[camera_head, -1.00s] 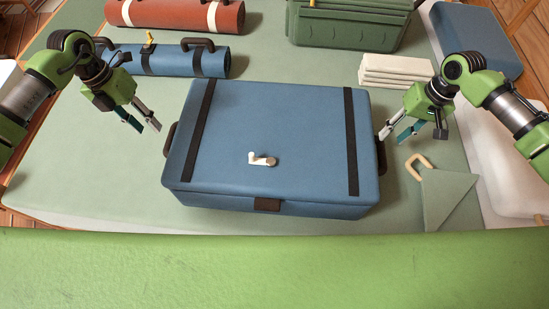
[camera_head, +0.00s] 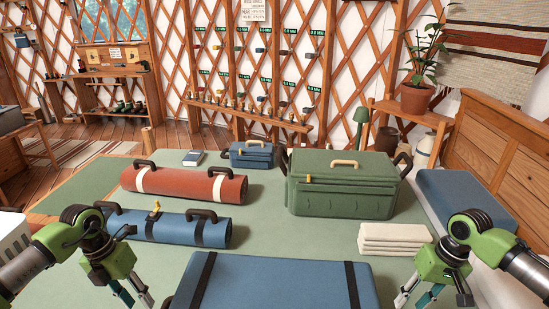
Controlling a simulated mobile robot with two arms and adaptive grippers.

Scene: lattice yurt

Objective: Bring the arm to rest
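My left gripper (camera_head: 131,294) hangs at the lower left, fingers apart, with nothing seen between them. It is left of the blue case (camera_head: 275,282) with black straps, whose near part is cut off by the bottom edge. My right gripper (camera_head: 415,292) hangs at the lower right, right of the case. Its fingers are spread and I see nothing held; their tips are close to the bottom edge. Both arms are bent at the sides of the view.
A blue roll (camera_head: 180,230) and a red roll (camera_head: 190,184) lie behind my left gripper. A green chest (camera_head: 340,188) and folded white cloths (camera_head: 394,239) stand behind the right one. A small blue box (camera_head: 252,155) is farther back. Bare green surface (camera_head: 265,222) lies between the rolls and chest.

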